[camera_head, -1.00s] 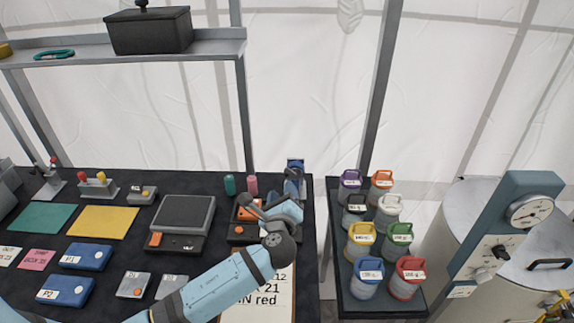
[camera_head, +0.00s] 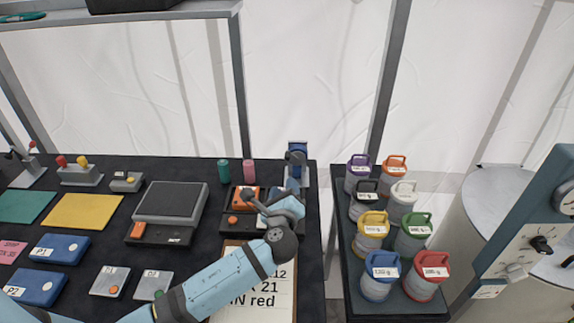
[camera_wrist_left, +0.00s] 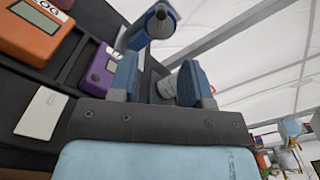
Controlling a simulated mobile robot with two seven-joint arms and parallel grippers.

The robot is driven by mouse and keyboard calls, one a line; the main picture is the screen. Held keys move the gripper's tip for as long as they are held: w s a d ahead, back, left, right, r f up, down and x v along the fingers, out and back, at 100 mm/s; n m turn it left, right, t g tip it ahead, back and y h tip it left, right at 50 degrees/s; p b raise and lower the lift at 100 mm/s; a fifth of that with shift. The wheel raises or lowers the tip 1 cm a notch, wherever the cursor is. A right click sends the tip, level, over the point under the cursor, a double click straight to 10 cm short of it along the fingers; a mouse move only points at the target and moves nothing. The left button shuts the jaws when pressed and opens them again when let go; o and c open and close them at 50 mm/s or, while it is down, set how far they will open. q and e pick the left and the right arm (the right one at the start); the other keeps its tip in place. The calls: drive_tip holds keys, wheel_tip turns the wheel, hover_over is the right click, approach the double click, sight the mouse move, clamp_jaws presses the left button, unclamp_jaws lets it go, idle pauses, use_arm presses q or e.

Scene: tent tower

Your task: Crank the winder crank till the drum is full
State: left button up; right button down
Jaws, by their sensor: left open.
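The winder (camera_head: 297,158), a small blue upright device, stands at the back right corner of the black table. A blue rounded part, probably the winder's, also shows in the left wrist view (camera_wrist_left: 150,27), just beyond my fingers. My left gripper (camera_head: 292,190) is in front of the winder, low over the table. In the left wrist view its two blue fingers (camera_wrist_left: 158,75) are apart. A grey ribbed round piece shows between them, nearer the right finger; I cannot tell whether it is the crank's handle or whether the fingers touch it. The drum's fill cannot be made out.
An orange device (camera_head: 247,198) sits left of my gripper, with a scale (camera_head: 170,205) farther left. A clipboard (camera_head: 275,300) lies under my arm. Teal (camera_head: 223,172) and pink (camera_head: 249,171) cylinders stand behind. Several lidded jars fill the side stand (camera_head: 352,290) at right.

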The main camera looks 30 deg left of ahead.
sight(290, 156)
use_arm(q)
drive_tip(key=p+x, duration=0.1)
drive_tip(key=x, duration=1.2)
drive_tip(key=shift+w, duration=0.1)
drive_tip(key=shift+r, duration=0.1)
clamp_jaws()
drive_tip(key=r+m+p, duration=0.1)
drive_tip(key=p, duration=0.1)
drive_tip(key=shift+d+p, duration=0.15)
drive_tip(key=shift+p, duration=0.2)
drive_tip(key=shift+w+m+p, duration=0.1)
drive_tip(key=shift+m+p, duration=0.25)
drive_tip(key=shift+m, duration=0.25)
drive_tip(key=shift+d+f, duration=0.1)
drive_tip(key=shift+f, duration=0.15)
